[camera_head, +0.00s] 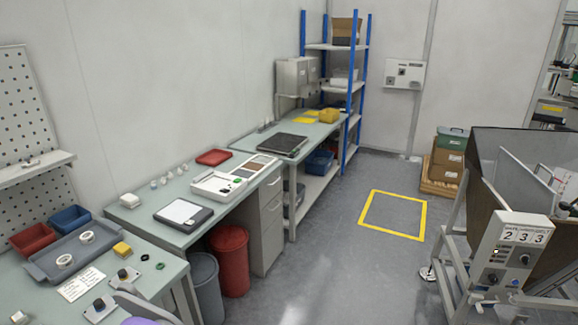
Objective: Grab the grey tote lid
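I cannot pick out a grey tote lid for certain. A flat dark grey piece (284,144) lies on the far workbench along the wall. A grey tray with raised edges (46,269) lies on the near left table and has white rings on it. A grey-green case or tote (453,131) sits on top of brown boxes at the back right; its details are too small to tell. Neither of my grippers shows in this view.
A blue shelf rack (358,90) stands behind the far bench. Red (231,262) and grey bins (203,288) stand by the middle bench. A yellow floor square (423,220) is empty. A machine with a "233" panel (512,258) stands at right. The central floor is clear.

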